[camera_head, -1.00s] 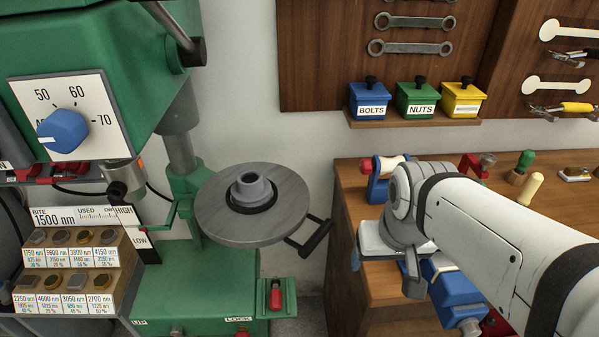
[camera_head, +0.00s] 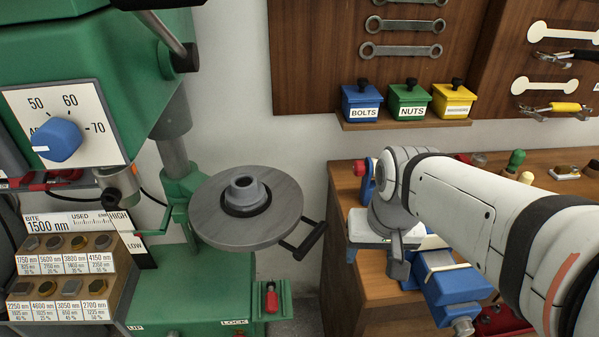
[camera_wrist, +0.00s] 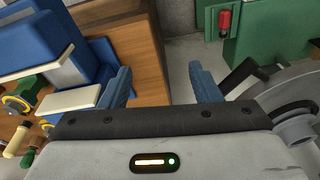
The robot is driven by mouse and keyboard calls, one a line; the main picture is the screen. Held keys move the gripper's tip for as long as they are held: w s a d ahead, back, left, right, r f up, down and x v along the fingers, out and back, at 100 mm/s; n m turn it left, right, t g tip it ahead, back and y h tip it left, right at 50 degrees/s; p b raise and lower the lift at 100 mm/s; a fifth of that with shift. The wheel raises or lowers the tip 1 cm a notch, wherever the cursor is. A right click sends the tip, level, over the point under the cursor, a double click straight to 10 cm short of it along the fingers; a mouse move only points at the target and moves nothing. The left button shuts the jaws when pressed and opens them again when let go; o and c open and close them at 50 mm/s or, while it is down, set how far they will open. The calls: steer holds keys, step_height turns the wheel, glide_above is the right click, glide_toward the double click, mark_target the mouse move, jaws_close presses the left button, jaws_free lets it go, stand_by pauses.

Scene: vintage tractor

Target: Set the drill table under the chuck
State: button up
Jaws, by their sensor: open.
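The drill table (camera_head: 227,231) is a round grey disc with a raised grey collar (camera_head: 246,191) at its middle. It is swung out to the right of the green column, and the chuck (camera_head: 122,182) hangs apart to its left. A dark bar handle (camera_head: 304,240) sticks out from the table's right side. In the wrist view the handle (camera_wrist: 240,76) and part of the disc (camera_wrist: 285,92) show at the right. My gripper (camera_wrist: 163,84) is open with nothing between its blue fingers. It is to the right of the handle, not touching it.
A wooden bench with a blue vise (camera_head: 446,285) lies below my arm. The green base has a red lever (camera_head: 271,298). A bit rack (camera_head: 70,265) stands at the left. Blue, green and yellow bins (camera_head: 407,104) sit on a wall shelf. A floor gap separates bench and drill press.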

steer(key=w+a+r+m+g+p, duration=0.1)
steer(key=w, duration=0.1)
steer(key=w+a+r+m+g+y+p, duration=0.1)
steer(key=w, duration=0.1)
steer(key=w+a+r+m, duration=0.1)
steer(key=w, duration=0.1)
steer(key=shift+a+r+g+p, duration=0.1)
steer(key=shift+a+g+p, duration=0.15)
steer(key=shift+g+p, duration=0.15)
steer(key=c, duration=0.3)
steer(key=m+g+y+p, duration=0.1)
steer(key=m+g+p, duration=0.1)
steer(key=m+g, duration=0.15)
glide_toward(313, 235)
steer(key=shift+s+d+f+t, duration=0.1)
steer(key=shift+s+f+t, duration=0.25)
steer(key=shift+p+x, duration=0.3)
steer(key=shift+x, duration=3.6)
steer(key=shift+c, duration=0.5)
jaws_close()
